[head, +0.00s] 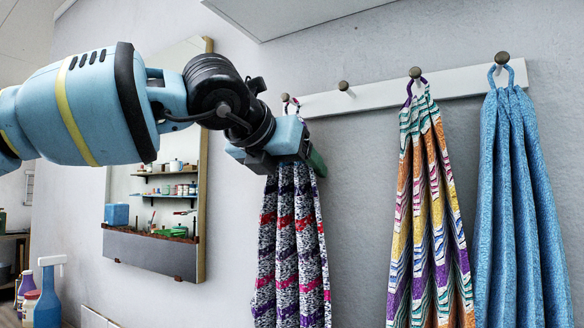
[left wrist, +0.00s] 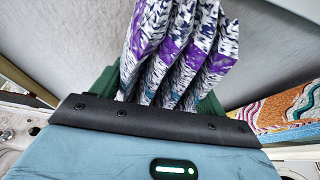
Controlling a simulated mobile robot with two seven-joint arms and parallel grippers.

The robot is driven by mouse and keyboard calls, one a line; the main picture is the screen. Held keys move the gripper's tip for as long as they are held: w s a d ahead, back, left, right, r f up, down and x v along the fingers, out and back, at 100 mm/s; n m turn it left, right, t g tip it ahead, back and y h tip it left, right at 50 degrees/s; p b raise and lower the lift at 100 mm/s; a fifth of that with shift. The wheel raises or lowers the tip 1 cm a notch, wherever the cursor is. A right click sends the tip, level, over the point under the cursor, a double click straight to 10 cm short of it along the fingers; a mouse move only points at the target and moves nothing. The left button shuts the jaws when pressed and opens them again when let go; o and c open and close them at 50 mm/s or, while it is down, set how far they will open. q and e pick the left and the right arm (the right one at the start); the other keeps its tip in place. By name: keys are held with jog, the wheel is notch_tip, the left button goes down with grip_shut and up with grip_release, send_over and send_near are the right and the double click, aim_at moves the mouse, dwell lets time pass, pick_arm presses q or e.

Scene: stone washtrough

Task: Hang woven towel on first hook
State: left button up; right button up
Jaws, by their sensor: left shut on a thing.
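The woven towel (head: 291,245), speckled dark and white with red and purple bands, hangs in folds below my left gripper (head: 308,157). The gripper is shut on its gathered top. In the left wrist view the towel (left wrist: 180,50) comes out between the green fingers. The first hook (head: 285,97) is at the left end of the white rail, just above the gripper. The towel's small purple loop (head: 293,103) shows right at this hook; I cannot tell whether it is around the peg or only beside it. My right gripper is not in view.
The second hook (head: 343,86) is bare. A multicoloured zigzag towel (head: 430,220) hangs on the third hook (head: 415,72), and a blue towel (head: 520,200) on the fourth hook (head: 502,58). A mirror (head: 165,190) is on the wall at left. A blue spray bottle (head: 47,295) stands at lower left.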

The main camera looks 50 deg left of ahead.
pick_arm(q)
jog(key=o, duration=1.6)
jog(key=shift+o, duration=0.4)
jog(key=v, duration=0.8)
jog(key=shift+b, duration=0.3)
jog(key=shift+w, duration=0.1)
